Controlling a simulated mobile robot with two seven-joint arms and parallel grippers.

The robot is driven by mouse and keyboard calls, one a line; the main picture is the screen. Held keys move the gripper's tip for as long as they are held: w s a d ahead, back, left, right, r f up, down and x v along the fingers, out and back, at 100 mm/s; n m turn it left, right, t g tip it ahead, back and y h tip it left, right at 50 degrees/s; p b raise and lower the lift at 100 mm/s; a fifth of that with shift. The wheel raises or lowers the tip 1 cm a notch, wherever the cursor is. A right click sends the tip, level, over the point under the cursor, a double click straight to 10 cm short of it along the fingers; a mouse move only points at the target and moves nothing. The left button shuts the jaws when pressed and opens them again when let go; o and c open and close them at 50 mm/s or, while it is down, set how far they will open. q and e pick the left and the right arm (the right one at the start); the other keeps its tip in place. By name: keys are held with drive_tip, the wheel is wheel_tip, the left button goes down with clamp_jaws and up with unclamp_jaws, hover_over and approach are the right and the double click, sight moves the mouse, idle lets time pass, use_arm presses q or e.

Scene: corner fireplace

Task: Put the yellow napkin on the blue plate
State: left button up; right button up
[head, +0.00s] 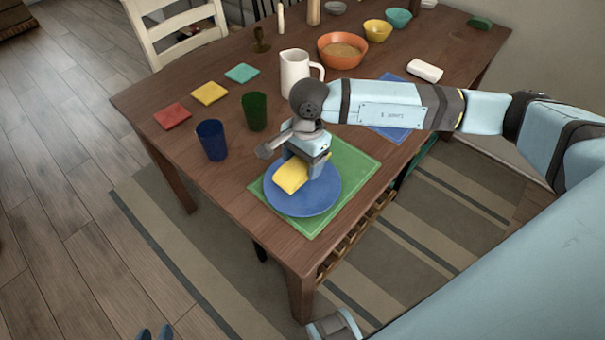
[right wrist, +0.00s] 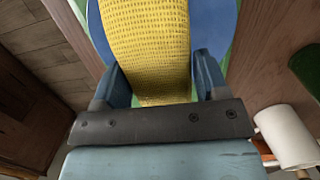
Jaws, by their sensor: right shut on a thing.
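The yellow napkin (head: 291,174) is between the fingers of my right gripper (head: 304,167), which is shut on it. It is over the blue plate (head: 315,205), left of the plate's middle; I cannot tell if it touches the plate. The right wrist view shows the woven napkin (right wrist: 148,45) between both fingers (right wrist: 155,85), with the blue plate (right wrist: 213,22) behind it. The plate lies on a green placemat (head: 352,163) at the table's near corner. My left gripper (head: 155,334) shows only its two fingertips at the bottom edge, apart and empty, away from the table.
A blue cup (head: 212,140) and a green cup (head: 254,111) stand left of the placemat. A white pitcher (head: 295,72) is behind my right wrist. Red (head: 172,116), yellow (head: 209,93) and teal (head: 242,73) squares lie along the left edge. An orange bowl (head: 341,50) is farther back.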

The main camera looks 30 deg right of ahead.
wheel_tip(320, 180, down, 5)
drive_tip(key=shift+f+b, duration=0.4)
drive_tip(key=shift+b, duration=0.2)
drive_tip(key=o, duration=0.9)
drive_tip(key=shift+r, duration=0.15)
drive_tip(key=shift+r, duration=0.1)
drive_tip(key=shift+r+p, duration=0.3)
drive_tip(key=shift+p, duration=0.25)
drive_tip(key=r, duration=0.4)
drive_tip(key=d+r, duration=0.1)
drive_tip(key=r, duration=0.6)
drive_tip(key=shift+w+d+r, duration=0.15)
drive_tip(key=shift+w+r, duration=0.05)
drive_tip(key=shift+r, duration=0.15)
